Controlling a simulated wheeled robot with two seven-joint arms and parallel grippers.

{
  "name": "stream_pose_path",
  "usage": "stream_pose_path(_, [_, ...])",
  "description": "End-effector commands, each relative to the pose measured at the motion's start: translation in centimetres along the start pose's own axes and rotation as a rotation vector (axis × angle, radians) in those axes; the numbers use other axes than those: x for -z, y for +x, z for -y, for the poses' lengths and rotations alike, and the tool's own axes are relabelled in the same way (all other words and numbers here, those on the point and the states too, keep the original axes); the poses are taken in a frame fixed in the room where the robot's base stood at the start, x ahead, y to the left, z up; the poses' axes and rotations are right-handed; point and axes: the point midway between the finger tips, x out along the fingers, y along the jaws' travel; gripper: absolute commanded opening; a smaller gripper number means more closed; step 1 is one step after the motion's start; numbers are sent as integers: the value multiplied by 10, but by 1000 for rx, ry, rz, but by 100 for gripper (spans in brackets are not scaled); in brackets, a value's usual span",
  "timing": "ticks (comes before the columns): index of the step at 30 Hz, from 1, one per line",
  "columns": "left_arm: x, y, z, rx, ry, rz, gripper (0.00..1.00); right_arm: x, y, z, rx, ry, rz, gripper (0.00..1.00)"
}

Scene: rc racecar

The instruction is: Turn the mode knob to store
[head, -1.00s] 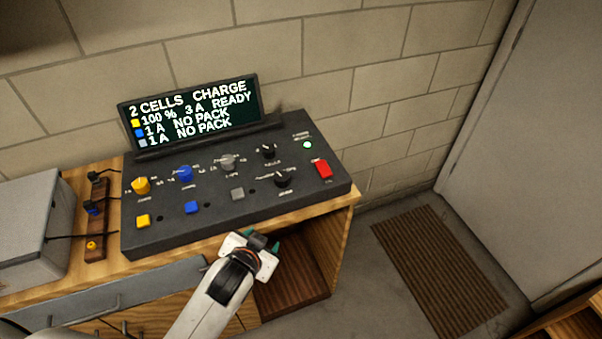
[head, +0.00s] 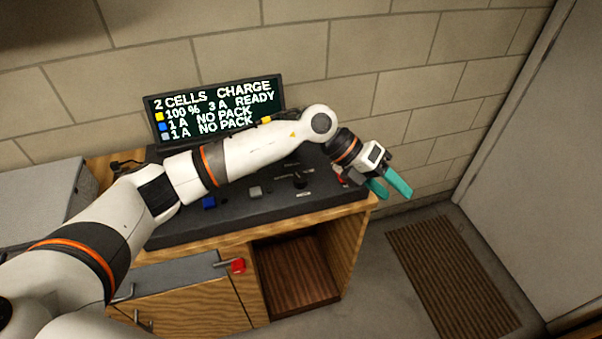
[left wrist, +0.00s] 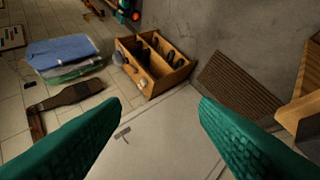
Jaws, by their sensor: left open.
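The mode knob is likely the lower black knob (head: 300,181) on the right part of the dark control panel (head: 190,231); its label is too small to read. The display (head: 215,108) reads "2 CELLS CHARGE". My left arm covers the panel's upper controls. My right gripper is not in view.
A red button (head: 341,180) is partly hidden by the gripper. Blue (head: 209,202) and grey (head: 254,191) buttons lie left of the knob. A block wall (head: 400,60) stands behind. The left wrist view shows a wooden crate (left wrist: 150,75) and a mat (left wrist: 237,85) on the floor.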

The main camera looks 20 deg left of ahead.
Motion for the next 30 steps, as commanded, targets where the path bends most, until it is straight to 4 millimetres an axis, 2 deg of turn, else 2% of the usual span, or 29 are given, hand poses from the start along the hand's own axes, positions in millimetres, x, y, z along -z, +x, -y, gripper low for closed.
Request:
stream_pose_path(1, [6, -25, 28, 177, 30, 67, 55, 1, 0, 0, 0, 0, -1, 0])
stream_pose_path(3, [8, -61, 63, 397, 34, 155, 55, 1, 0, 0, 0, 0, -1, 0])
stream_pose_path(6, [12, -116, 96, 650, 4, 238, 55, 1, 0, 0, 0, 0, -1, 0])
stream_pose_path(9, [14, -158, 112, 811, -38, 283, 55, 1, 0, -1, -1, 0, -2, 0])
stream_pose_path(12, [14, -178, 119, 887, -63, 304, 55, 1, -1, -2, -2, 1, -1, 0])
stream_pose_path(17, [9, -174, 130, 901, -70, 313, 55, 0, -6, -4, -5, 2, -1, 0])
stream_pose_path(30, [-15, -124, 191, 895, -68, 312, 55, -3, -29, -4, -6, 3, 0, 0])
